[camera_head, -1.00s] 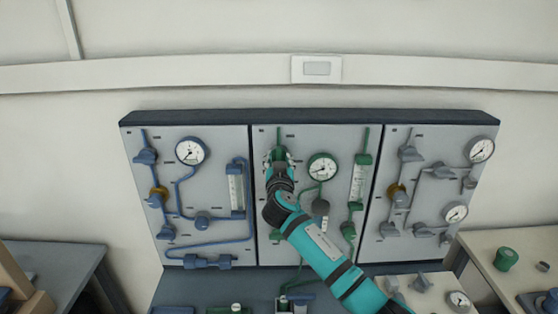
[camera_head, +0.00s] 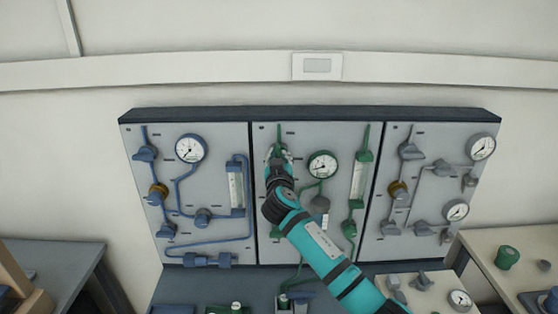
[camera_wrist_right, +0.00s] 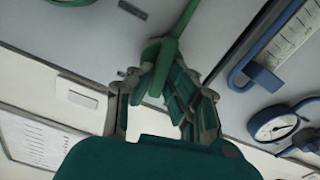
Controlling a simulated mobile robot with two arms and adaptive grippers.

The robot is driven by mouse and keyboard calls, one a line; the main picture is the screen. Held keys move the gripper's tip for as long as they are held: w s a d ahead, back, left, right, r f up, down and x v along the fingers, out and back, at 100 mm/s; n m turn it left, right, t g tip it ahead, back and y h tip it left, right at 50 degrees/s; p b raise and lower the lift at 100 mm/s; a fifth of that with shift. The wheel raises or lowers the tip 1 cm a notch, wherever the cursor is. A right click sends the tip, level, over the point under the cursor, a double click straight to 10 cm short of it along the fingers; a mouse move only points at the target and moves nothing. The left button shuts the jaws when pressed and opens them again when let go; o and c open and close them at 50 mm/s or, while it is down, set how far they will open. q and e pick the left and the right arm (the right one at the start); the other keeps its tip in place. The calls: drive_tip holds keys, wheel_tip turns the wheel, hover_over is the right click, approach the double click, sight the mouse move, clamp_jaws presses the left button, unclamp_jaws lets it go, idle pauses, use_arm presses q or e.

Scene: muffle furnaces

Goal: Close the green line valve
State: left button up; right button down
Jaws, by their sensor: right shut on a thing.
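The green line (camera_head: 279,129) runs down the middle wall panel. A green valve sits near the top left of that panel, mostly hidden behind my right gripper (camera_head: 279,155) in the head view. In the right wrist view, the green valve handle (camera_wrist_right: 152,56) lies between the two fingers of my right gripper (camera_wrist_right: 152,90), which is shut on it. The handle's exact angle is hard to tell. A round green-rimmed gauge (camera_head: 323,165) is just right of the gripper. My left gripper is not in view.
The left panel carries blue lines with a gauge (camera_head: 191,149); the right panel carries grey lines and gauges (camera_head: 481,147). A green flowmeter (camera_head: 358,178) stands right of the green gauge. Side benches (camera_head: 70,265) flank the panels.

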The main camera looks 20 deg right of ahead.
drive_tip(key=n, duration=0.3)
drive_tip(key=shift+a+n+b, duration=0.1)
drive_tip(key=shift+n+b, duration=0.2)
drive_tip(key=shift+b, duration=0.05)
drive_tip(key=shift+a+f+n+p, duration=0.15)
drive_tip(key=shift+n+p, duration=0.45)
drive_tip(key=shift+n, duration=2.35)
drive_tip(key=shift+f+n+p, duration=0.1)
drive_tip(key=shift+n+p, duration=0.45)
drive_tip(key=shift+n, duration=2.4)
drive_tip(key=c, duration=1.3)
unclamp_jaws()
drive_tip(key=shift+w+f, duration=0.1)
